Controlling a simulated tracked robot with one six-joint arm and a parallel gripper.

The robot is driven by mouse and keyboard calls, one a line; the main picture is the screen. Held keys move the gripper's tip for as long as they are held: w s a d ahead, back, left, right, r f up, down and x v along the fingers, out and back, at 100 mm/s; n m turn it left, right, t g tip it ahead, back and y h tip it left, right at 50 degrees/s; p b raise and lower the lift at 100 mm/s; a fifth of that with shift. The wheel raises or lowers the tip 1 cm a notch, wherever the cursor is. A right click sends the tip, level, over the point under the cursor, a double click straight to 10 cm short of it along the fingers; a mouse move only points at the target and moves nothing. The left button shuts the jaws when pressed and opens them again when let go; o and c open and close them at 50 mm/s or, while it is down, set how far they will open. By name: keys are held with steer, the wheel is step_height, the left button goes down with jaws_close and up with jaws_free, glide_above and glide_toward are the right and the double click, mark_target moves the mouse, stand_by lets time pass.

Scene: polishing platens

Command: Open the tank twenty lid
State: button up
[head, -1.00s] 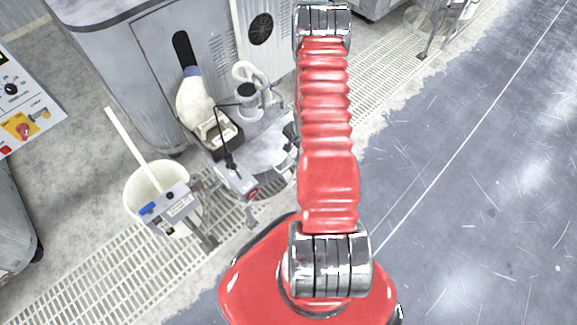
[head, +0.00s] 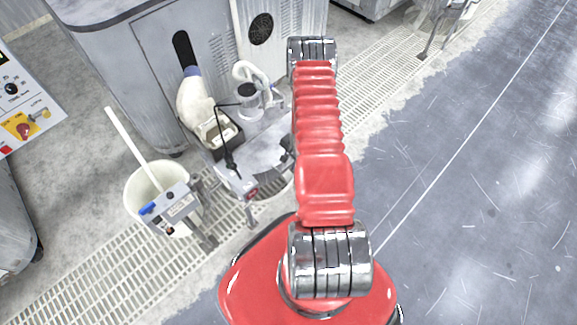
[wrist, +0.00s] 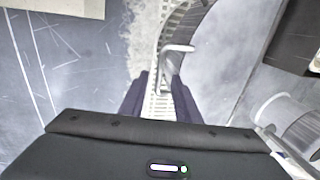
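The grey flat top of a small round tank, which looks like the lid (head: 268,152), shows left of my arm in the head view. I cannot read a number on it. In the wrist view a smooth grey surface (wrist: 222,60), apparently the same lid, fills the right of centre. Nothing is clearly held. In the head view my gripper is mostly hidden behind my red arm.
A white bucket (head: 135,188) with a stick is at left. A large grey cabinet (head: 135,70) rises behind. Open floor (head: 480,200) lies right.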

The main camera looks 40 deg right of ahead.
mark_target(289, 167)
steer(key=shift+w+f, duration=0.2)
steer(key=shift+f, duration=0.9)
steer(key=shift+w+f, duration=0.2)
steer(key=shift+f, duration=0.85)
steer(key=shift+c, duration=0.3)
jaws_close()
